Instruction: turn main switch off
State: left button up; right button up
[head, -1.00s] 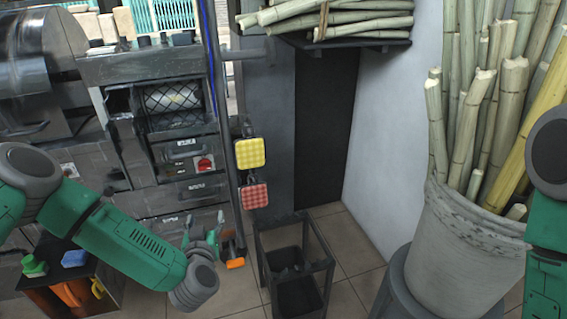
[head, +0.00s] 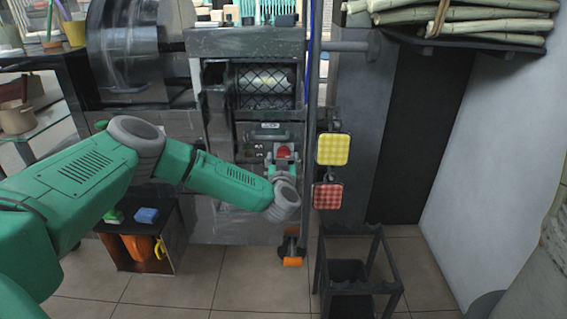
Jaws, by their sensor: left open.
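The red main switch (head: 284,151) sits on the front panel of the grey press (head: 240,43), below the mesh-covered opening. My left arm reaches in from the left. My left gripper (head: 283,164) is at the panel, just below and partly in front of the red switch. It is open, with its fingers pointing up toward the switch. The fingers are small in the view, and I cannot tell whether they touch the switch. The switch's lower part is partly hidden by the gripper. My right gripper is not in view.
A yellow pad (head: 333,149) and a red pad (head: 327,196) hang on the post right of the panel. A dark open-frame stand (head: 372,250) is on the tiled floor. A low cabinet (head: 172,247) stands under my left arm. Cane bundles (head: 470,22) lie on a shelf, upper right.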

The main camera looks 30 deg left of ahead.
pick_arm(q)
jog(key=shift+w+a+r, duration=0.1)
jog(key=shift+w+r, duration=0.05)
jog(key=shift+w, duration=0.25)
jog(key=shift+c, duration=0.5)
